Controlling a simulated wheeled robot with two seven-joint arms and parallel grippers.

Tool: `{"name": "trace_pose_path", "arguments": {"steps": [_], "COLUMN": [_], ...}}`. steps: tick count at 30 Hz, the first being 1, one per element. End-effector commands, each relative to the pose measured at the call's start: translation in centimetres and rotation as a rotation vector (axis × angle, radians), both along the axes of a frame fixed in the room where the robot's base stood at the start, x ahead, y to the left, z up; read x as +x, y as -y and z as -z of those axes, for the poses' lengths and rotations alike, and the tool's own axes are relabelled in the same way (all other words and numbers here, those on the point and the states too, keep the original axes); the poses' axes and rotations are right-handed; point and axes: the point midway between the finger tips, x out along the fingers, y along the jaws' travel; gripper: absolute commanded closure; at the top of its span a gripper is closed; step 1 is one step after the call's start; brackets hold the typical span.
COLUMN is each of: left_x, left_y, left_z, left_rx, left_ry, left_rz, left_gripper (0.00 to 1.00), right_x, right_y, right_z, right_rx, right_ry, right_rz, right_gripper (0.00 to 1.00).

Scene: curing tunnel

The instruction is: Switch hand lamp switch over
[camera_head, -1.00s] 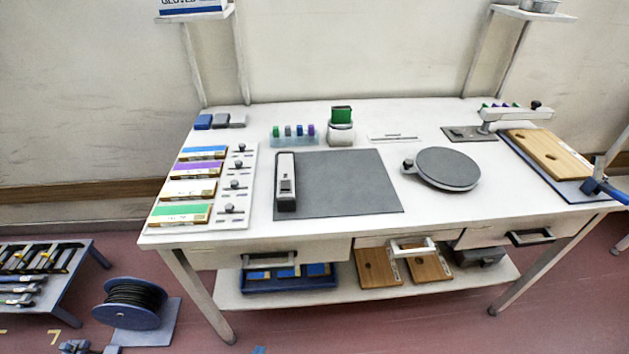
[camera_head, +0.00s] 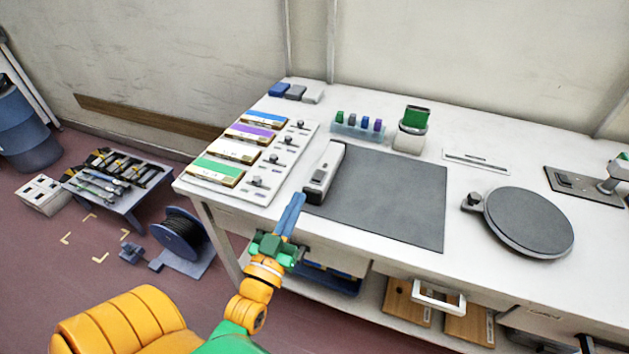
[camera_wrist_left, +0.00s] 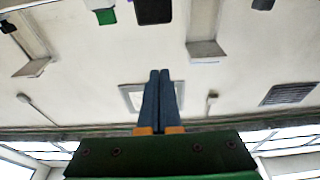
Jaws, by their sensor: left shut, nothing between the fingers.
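The hand lamp (camera_head: 330,160), a slim white body with a dark grey lower end, lies along the left edge of the grey mat (camera_head: 390,195). Its switch (camera_head: 319,176) is a small dark patch near the lower end; which way it is set cannot be told. My left gripper (camera_head: 299,197) has its blue fingers together and empty, with the tips just below and left of the lamp's near end; whether they touch it is unclear. In the left wrist view the closed fingers (camera_wrist_left: 160,85) point at wall and ceiling, with no lamp. My right gripper is out of view.
A white board (camera_head: 262,185) with coloured boxes and knobs lies left of the lamp. A blue rack of small bottles (camera_head: 358,130), a white holder (camera_head: 410,135) and a round grey plate (camera_head: 530,222) stand behind and right. The mat is bare right of the lamp.

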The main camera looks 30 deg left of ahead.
Motion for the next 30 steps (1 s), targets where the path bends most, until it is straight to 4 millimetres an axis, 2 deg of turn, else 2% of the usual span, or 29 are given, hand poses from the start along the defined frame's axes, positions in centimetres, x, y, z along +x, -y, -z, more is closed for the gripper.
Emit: {"name": "trace_pose_path", "arguments": {"steps": [14, 18, 21, 30], "left_x": [9.1, 8.9, 8.8, 8.7], "left_y": [-2.2, -2.1, -2.1, -2.1], "left_z": [-2.3, 0.4, 1.4, 1.9], "left_rx": [0.0, 0.0, 0.0, 0.0], "left_ry": [0.002, -0.005, -0.002, -0.001], "left_rz": [0.0, 0.001, 0.0, 0.0], "left_gripper": [1.0, 1.0, 1.0, 1.0], "right_x": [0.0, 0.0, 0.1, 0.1], "right_y": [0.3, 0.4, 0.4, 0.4], "right_z": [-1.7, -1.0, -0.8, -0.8], "right_rx": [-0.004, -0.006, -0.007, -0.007], "right_ry": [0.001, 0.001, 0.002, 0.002], "right_rz": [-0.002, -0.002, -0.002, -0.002], "right_gripper": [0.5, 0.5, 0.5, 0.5]}}
